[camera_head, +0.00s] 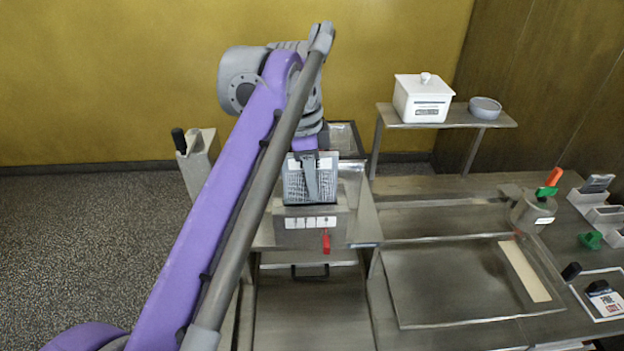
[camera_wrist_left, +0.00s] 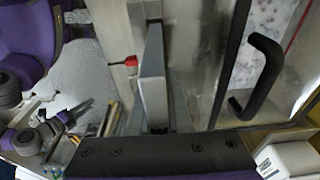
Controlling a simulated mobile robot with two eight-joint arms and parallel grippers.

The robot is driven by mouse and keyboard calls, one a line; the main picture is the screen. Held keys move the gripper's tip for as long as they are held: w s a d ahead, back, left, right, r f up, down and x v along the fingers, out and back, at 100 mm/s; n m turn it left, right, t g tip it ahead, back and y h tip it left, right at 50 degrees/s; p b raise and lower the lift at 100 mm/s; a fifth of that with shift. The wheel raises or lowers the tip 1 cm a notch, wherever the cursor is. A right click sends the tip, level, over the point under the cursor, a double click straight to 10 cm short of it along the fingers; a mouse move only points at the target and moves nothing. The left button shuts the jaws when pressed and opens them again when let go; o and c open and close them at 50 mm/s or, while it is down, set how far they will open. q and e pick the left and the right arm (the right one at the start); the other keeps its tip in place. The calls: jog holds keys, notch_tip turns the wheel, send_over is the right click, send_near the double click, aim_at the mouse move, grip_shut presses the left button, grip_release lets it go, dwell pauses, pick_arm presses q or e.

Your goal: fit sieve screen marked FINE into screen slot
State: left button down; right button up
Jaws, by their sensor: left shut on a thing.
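A grey framed sieve screen (camera_head: 294,188) with a pale mesh stands upright at the middle of the head view. The white label at its top is partly covered by a gripper finger, and I can read only its end letter, an E. My left gripper (camera_head: 311,178) is shut on the screen from above. I cannot tell whether the edge is inside the slot. In the left wrist view a grey upright piece (camera_wrist_left: 154,85) shows nearly edge-on. My right gripper is not in view.
A tray (camera_head: 450,285) lies right of the housing. Behind it a shelf (camera_head: 450,118) carries a white lidded box (camera_head: 423,98) and a grey bowl (camera_head: 485,107). A black handle (camera_wrist_left: 263,75) shows in the wrist view.

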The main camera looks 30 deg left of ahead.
pick_arm(q)
jog(key=shift+f+b, duration=0.45)
jog(key=shift+f, duration=0.55)
jog(key=c, duration=0.8)
grip_release()
jog(key=shift+o, duration=0.2)
jog(key=r, duration=0.3)
jog(key=r+p, duration=0.1)
jog(key=r, duration=0.3)
jog(key=a+r+p, duration=0.1)
jog(key=r, duration=0.2)
jog(key=shift+s+r, duration=0.3)
jog(key=shift+r, duration=0.1)
jog(key=shift+f, duration=0.1)
